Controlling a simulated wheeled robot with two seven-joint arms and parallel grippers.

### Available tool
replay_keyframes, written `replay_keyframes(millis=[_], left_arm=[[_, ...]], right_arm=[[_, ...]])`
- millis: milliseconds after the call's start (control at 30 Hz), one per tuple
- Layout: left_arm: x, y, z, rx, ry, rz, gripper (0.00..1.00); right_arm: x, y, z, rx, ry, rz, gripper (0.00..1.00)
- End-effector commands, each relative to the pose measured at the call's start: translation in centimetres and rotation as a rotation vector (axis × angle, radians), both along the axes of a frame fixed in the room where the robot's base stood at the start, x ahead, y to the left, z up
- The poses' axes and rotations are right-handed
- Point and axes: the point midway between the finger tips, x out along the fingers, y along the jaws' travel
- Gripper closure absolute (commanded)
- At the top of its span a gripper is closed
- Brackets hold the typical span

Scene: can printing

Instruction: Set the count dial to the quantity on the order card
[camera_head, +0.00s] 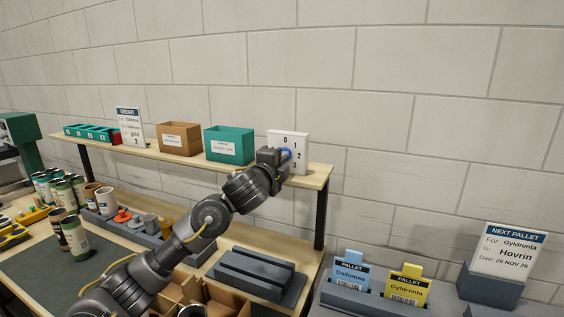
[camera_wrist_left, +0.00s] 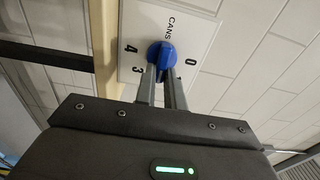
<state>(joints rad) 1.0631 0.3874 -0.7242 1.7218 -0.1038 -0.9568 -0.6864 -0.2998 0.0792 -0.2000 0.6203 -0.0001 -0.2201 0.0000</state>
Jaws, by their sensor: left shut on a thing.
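The count dial is a white panel (camera_head: 303,138) at the right end of the upper shelf, with a blue knob (camera_head: 286,153) and numbers around it. My left gripper (camera_head: 280,156) is shut on the blue knob. In the left wrist view, both fingers (camera_wrist_left: 162,78) close on the knob (camera_wrist_left: 160,54), with CANS, 0, 3 and 4 visible on the panel (camera_wrist_left: 190,28). I cannot tell which number the knob points at. The order card (camera_head: 130,127) stands on the shelf at the left; its small text is hard to read, but the bottom figure looks like 2.
A teal bin (camera_head: 229,145) and a brown bin (camera_head: 178,139) stand on the shelf (camera_head: 197,163) left of the dial. Cans (camera_head: 74,236) and a grey rack (camera_head: 262,274) are on the lower bench. Pallet cards (camera_head: 407,287) stand at the right.

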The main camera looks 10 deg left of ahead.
Motion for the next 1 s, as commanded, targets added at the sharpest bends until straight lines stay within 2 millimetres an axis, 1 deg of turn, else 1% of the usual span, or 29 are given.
replay_keyframes(millis=[100, 133, 267, 300, 567, 667, 767, 933, 1000], left_arm=[[0.0, 0.0, 0.1, -0.001, -0.001, 0.001, 1.0], [0.0, 0.0, 0.1, -0.001, -0.001, 0.001, 0.87], [0.0, 0.0, 0.1, -0.001, -0.001, 0.0, 0.7], [0.0, 0.0, 0.1, -0.001, -0.001, 0.0, 0.67], [-0.1, 0.0, 0.0, -0.001, -0.001, 0.0, 0.67], [-0.7, 0.1, -0.1, -0.001, 0.0, -0.001, 0.67], [-2.1, 0.4, -0.2, -0.001, -0.002, -0.001, 0.67], [-5.5, 1.1, -0.1, -0.001, -0.003, -0.001, 0.67], [-6.9, 1.4, 0.1, -0.001, -0.002, -0.002, 0.67]], right_arm=[[0.0, 0.0, 0.0, 0.0, 0.0, 0.0, 0.64], [0.0, 0.0, 0.0, 0.0, 0.0, 0.0, 0.64], [0.0, 0.0, 0.0, 0.0, 0.0, 0.0, 0.64], [0.0, -0.1, 0.0, -0.001, 0.0, 0.0, 0.64], [0.0, -0.1, 0.0, -0.001, 0.001, 0.0, 0.64], [0.0, -0.1, -0.2, -0.001, 0.001, 0.0, 0.64], [0.0, -0.1, -0.7, -0.001, 0.001, 0.0, 0.64], [0.0, -0.1, -1.0, -0.001, 0.001, 0.0, 0.64], [0.0, -0.1, -0.7, -0.001, 0.001, 0.0, 0.64]])
